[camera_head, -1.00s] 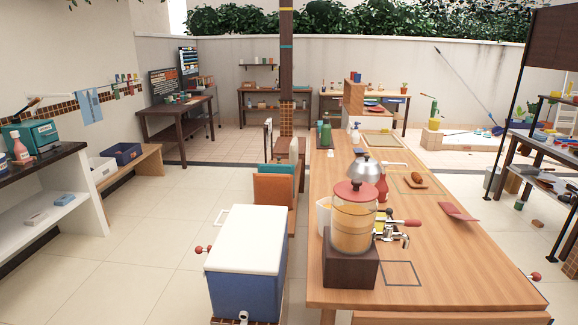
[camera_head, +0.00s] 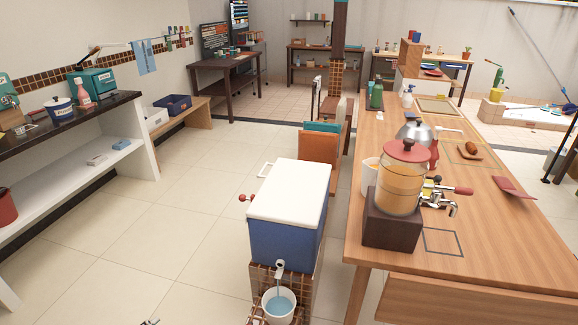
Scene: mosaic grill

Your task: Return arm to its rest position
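A small dark and grey tip (camera_head: 150,322) shows at the bottom edge of the head view, left of the cooler. It may be the end of my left gripper, but too little shows to tell its state or whether it holds anything. My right gripper is outside the view. Neither arm shows clearly.
A blue cooler (camera_head: 285,240) with a white lid stands on a tiled stand above a white bucket (camera_head: 278,304) of water. The wooden table (camera_head: 490,240) on the right bears a drink dispenser (camera_head: 402,185). Shelves (camera_head: 70,190) line the left wall. Floor between is clear.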

